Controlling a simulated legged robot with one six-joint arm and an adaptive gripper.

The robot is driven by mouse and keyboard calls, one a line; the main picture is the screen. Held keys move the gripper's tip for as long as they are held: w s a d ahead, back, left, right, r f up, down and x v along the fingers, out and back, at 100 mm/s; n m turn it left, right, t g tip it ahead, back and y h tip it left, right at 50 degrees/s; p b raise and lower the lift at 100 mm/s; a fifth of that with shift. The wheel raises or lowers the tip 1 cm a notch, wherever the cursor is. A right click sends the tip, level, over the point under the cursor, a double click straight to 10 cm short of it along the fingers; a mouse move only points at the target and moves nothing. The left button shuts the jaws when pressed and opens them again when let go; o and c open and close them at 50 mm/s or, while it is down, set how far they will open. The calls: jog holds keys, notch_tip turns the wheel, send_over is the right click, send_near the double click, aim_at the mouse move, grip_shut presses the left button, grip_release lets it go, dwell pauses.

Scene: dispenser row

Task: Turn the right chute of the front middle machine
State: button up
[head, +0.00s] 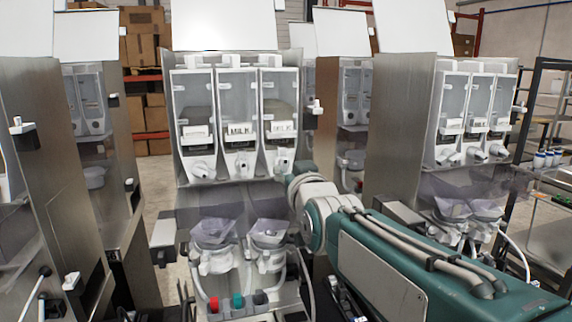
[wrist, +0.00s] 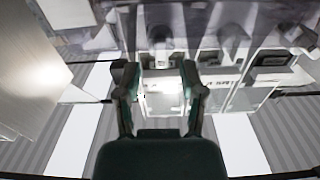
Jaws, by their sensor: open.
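The front middle machine (head: 240,62) stands in the centre of the head view, with three clear canisters side by side. Its right chute (head: 283,160) is a white spout under the right canister (head: 280,100). My arm reaches in from the lower right, and its end is close below and right of that chute. In the wrist view my gripper (wrist: 158,76) is open, its two dark fingers apart. The right chute (wrist: 161,57) appears between and just beyond the fingertips, with the white canister front around it. I cannot tell whether either finger touches it.
The middle chute (head: 241,165) and left chute (head: 202,169) sit close beside it. Clear funnels and mixing cups (head: 213,244) are below. Other machines flank on the left (head: 35,130) and right (head: 405,110). Shelves with boxes (head: 142,50) stand behind.

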aim_at(285, 166)
jog(key=x, duration=0.3)
jog(key=shift+w+a, duration=0.2)
jog(key=shift+a, duration=0.2)
jog(key=shift+w+d, duration=0.35)
jog(key=shift+c, duration=0.2)
jog(key=shift+a, duration=0.2)
jog(key=c, duration=0.7)
jog(key=shift+o, duration=0.2)
